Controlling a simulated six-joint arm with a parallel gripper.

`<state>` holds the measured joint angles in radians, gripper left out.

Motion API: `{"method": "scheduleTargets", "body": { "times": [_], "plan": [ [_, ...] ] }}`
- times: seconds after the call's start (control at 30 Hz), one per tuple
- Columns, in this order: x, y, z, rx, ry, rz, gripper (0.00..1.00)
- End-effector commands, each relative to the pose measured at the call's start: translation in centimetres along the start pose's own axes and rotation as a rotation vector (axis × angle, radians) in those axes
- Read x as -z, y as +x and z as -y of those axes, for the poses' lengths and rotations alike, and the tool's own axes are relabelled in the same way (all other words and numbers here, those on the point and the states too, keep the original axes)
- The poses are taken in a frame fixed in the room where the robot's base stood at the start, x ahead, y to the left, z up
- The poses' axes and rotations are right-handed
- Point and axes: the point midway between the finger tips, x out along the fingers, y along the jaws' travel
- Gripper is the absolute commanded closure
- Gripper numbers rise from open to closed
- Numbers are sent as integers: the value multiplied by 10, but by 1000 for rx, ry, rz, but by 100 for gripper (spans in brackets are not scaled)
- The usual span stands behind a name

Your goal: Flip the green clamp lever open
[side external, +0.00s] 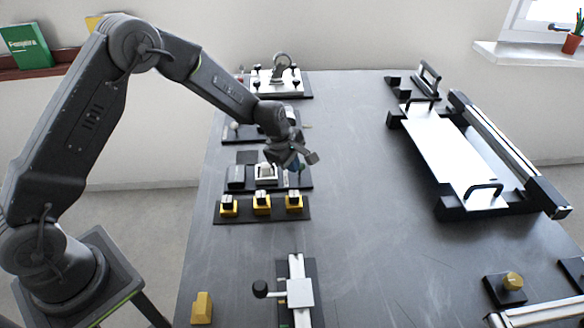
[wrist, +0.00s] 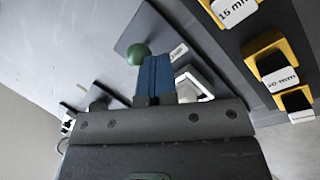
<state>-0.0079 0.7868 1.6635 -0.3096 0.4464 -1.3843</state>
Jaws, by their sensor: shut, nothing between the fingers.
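The green ball knob (wrist: 138,53), which looks like the end of the green clamp lever, shows in the wrist view just left of my fingertips. The lever's arm is mostly hidden behind my fingers, and I cannot tell its angle. My gripper (wrist: 155,62) has its blue fingers together with nothing between them. The fingers are beside the knob; I cannot tell if they touch it. In the side view my gripper (side external: 297,166) is low over the dark fixture plate, behind the yellow blocks, and hides most of the lever.
Yellow blocks with black tops (side external: 262,203) stand in a row in front of the fixture; labelled ones (wrist: 270,66) show at right in the wrist view. A white square frame (side external: 265,172) is left of my gripper. The table's middle is clear.

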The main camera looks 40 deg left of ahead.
Motion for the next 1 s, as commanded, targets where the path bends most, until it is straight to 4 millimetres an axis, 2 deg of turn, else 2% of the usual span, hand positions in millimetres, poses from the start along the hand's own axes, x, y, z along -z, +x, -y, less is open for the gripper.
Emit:
{"method": "scheduleTargets", "body": {
  "times": [0.27, 0.67, 1.0],
  "plan": [
    [10, -4, -14, 110, -47, 94, 100],
    [31, -3, -39, 388, -147, 321, 100],
    [28, -7, -38, 380, -141, 312, 100]
  ]
}}
